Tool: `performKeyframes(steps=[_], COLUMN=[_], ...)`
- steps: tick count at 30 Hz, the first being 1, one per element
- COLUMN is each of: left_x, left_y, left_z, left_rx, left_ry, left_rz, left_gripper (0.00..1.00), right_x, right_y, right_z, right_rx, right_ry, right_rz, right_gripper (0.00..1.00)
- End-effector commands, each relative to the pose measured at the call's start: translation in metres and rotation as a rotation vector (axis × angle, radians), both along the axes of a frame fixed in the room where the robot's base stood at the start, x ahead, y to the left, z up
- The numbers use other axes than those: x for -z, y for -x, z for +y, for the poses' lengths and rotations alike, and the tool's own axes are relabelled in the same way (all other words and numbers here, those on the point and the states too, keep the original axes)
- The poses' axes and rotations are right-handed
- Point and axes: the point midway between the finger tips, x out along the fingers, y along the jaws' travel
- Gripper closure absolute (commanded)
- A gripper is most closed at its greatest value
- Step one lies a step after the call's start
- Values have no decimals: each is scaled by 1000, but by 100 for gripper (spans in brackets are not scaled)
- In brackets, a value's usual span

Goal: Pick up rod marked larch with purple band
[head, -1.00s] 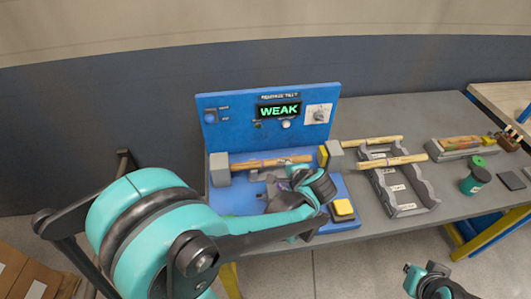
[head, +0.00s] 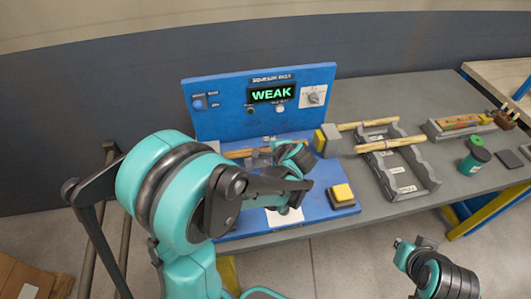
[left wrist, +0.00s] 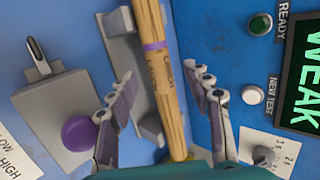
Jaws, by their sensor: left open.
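The wooden rod with a purple band (left wrist: 155,46) lies across the blue test rig. Its lettering is too small to read surely. In the left wrist view it runs between the fingers of my left gripper (left wrist: 166,78), which is open, with a gap visible on both sides. A grey support bracket (left wrist: 123,52) is beside and under the rod. In the head view the rod (head: 243,154) shows left of my wrist, and the left gripper is mostly hidden by my arm. Part of my right arm shows at lower right; I cannot make out its gripper.
The rig's upright panel (head: 232,108) has a screen reading WEAK (head: 272,94). A yellow button (head: 342,193) sits at its front right. A grey rack (head: 381,185) holds more rods to the right. A jar (head: 474,161) and a tray of rods (head: 434,132) stand further right.

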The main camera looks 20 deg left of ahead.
Motion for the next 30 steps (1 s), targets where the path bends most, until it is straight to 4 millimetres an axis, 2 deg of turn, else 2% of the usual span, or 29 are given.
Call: performKeyframes(steps=[2, 8, 9, 13, 15, 25, 30], left_x=[8, 8, 8, 7, 7, 7, -2], left_y=[-5, -6, -6, -6, -6, -5, -1], left_z=[6, 7, 7, 7, 7, 6, 1], left_rx=[-2, -1, -1, -1, -1, -1, 1], left_ry=[0, 1, 1, 0, 1, 1, 1], left_rz=[-1, 0, 0, -1, 0, 0, 0], left_gripper=[50, 50, 52, 87, 100, 100, 100], right_x=[6, 4, 4, 4, 4, 4, -2], right_y=[0, 0, 0, 0, 0, 0, 0], right_z=[0, 0, 0, 0, 0, 0, 0], right_rx=[0, 0, 0, 0, 0, 0, 0], right_ry=[0, 0, 0, 0, 0, 0, 0], right_rz=[0, 0, 0, 0, 0, 0, 0], right_gripper=[100, 100, 100, 100, 100, 100, 100])
